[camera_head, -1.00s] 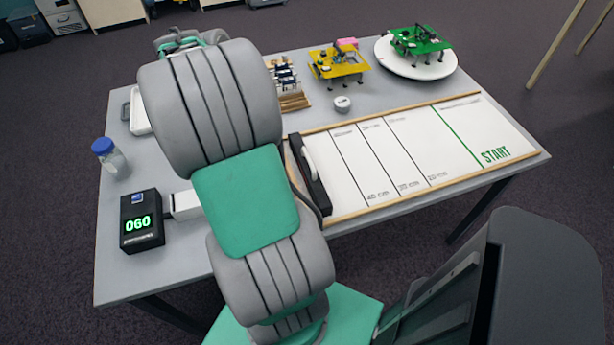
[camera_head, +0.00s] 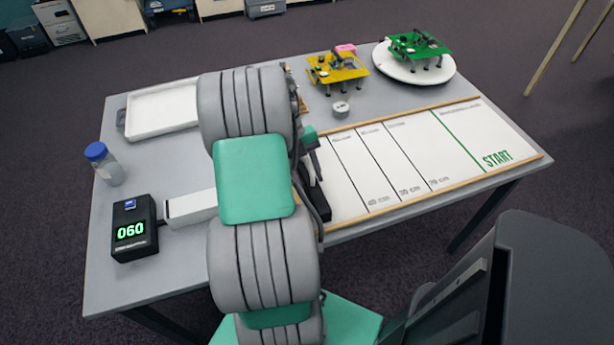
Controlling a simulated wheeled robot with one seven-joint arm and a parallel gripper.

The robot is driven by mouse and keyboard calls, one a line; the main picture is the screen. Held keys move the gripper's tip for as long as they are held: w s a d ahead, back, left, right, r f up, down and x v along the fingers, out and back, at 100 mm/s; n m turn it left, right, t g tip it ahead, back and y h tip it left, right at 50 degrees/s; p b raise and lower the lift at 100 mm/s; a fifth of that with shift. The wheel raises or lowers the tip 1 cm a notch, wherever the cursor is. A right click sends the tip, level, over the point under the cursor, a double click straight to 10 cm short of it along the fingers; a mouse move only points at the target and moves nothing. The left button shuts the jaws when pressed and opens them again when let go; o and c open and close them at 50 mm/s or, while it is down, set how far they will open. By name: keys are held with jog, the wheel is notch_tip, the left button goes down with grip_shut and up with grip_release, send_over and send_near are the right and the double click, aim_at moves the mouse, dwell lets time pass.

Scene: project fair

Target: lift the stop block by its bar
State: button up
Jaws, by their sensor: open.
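The stop block (camera_head: 318,203) is a long black block across the left end of the white marked lane (camera_head: 350,172). My arm hides much of it, and I cannot make out its bar clearly. My gripper (camera_head: 314,168) is partly in view beside my arm, with a green part and a dark finger pointing down at the stop block. It is open. The arm hides the rest of it, so I cannot tell whether the fingers are around the bar or touching it.
A black box with a green display (camera_head: 134,230) and a bottle with a blue cap (camera_head: 105,163) stand at the left. A white tray (camera_head: 160,107) lies behind them. A yellow board (camera_head: 338,70), a small round object (camera_head: 340,109) and a green board (camera_head: 420,46) on a white disc (camera_head: 392,68) stand at the back.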

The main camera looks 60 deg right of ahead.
jog(key=shift+c, duration=0.2)
grip_shut()
jog(key=shift+r, duration=0.15)
